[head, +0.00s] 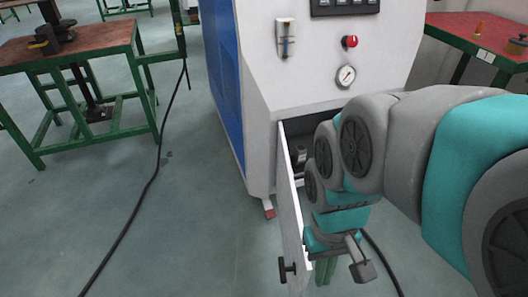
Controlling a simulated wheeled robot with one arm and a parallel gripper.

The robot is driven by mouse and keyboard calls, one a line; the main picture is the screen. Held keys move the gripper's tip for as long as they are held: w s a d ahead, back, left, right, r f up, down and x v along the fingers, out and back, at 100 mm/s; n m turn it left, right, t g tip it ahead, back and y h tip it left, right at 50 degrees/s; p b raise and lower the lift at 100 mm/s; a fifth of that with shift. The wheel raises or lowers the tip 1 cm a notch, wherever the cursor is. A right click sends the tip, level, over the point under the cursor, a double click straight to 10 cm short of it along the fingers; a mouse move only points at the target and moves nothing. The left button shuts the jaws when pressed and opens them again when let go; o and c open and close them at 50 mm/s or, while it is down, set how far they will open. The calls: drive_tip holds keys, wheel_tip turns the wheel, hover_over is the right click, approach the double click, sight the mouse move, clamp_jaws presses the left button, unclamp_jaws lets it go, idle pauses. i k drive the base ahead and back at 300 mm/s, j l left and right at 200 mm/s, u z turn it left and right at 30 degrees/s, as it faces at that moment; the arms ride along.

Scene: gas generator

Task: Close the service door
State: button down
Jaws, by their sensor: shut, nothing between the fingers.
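The service door (292,207) is a white panel hinged at its left edge on the lower front of the white and blue gas generator (262,75). It stands wide open and sticks out toward me, with a small black handle (287,267) near its free end. The opening behind it is dark and partly hidden by my arm. My gripper (325,272) points down on the right, inner side of the door, near its free end. Its fingers are shut and empty. I cannot tell whether it touches the door.
A green-legged workbench (70,47) stands at left, a red-topped table (480,35) at right. A black cable (150,180) crosses the floor left of the door, which is otherwise mostly clear.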

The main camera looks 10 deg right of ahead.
sight(292, 226)
drive_tip(key=k+j+z, duration=0.2)
drive_tip(key=k, duration=0.15)
drive_tip(key=k+j+u, duration=0.45)
drive_tip(key=k, duration=0.15)
